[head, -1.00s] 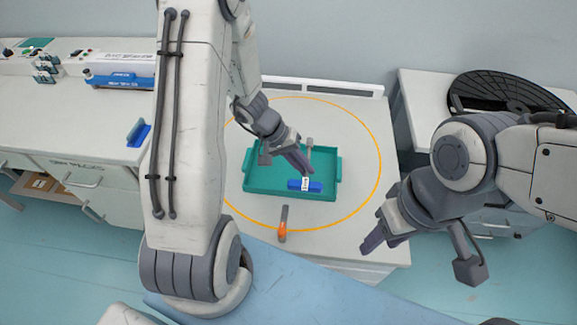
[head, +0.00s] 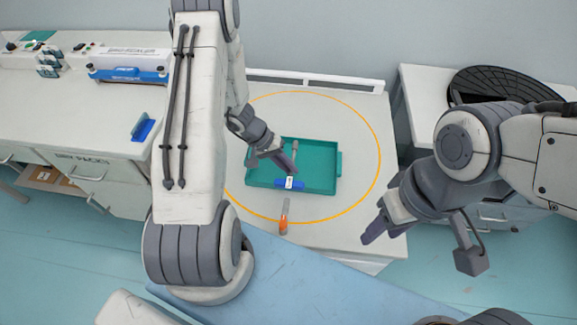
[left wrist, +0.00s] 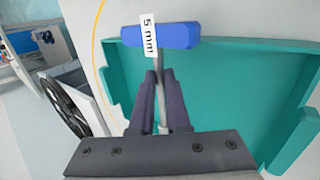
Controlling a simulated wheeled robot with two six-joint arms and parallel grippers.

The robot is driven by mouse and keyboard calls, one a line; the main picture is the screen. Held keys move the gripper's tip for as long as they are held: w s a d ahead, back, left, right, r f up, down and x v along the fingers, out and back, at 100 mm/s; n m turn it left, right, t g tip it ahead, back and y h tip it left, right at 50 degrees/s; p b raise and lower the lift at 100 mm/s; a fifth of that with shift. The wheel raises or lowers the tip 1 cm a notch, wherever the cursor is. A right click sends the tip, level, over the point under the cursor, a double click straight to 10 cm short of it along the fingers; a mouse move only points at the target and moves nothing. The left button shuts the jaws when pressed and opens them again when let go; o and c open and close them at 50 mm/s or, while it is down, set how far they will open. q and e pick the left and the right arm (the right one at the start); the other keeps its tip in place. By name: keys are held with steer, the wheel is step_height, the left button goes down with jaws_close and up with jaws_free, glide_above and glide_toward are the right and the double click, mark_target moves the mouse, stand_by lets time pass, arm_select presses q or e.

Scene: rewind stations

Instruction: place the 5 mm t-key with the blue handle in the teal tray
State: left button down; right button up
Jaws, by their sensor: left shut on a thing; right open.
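The t-key's blue handle (head: 283,184) carries a white label, which reads "5 mm" in the left wrist view (left wrist: 149,40). My left gripper (head: 287,166) is shut on the key's grey shaft (left wrist: 161,72), below the handle. The key is over the front part of the teal tray (head: 320,175), with its handle overlapping the front rim in the head view. I cannot tell how high it is or whether it touches the tray. The tray holds nothing else that I can see. My right gripper (head: 376,228) is open and empty, right of the tray.
An orange-handled tool (head: 284,222) lies in front of the tray, near the orange ring (head: 376,180) on the table. A blue holder (head: 143,128) is on the left bench (head: 100,110). A black round rack (head: 500,82) stands at the right.

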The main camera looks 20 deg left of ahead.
arm_select(q)
steer(key=shift+f+b, duration=0.55)
steer(key=shift+b, duration=0.25)
steer(key=c, duration=0.9)
jaws_free()
steer(key=shift+r, duration=0.1)
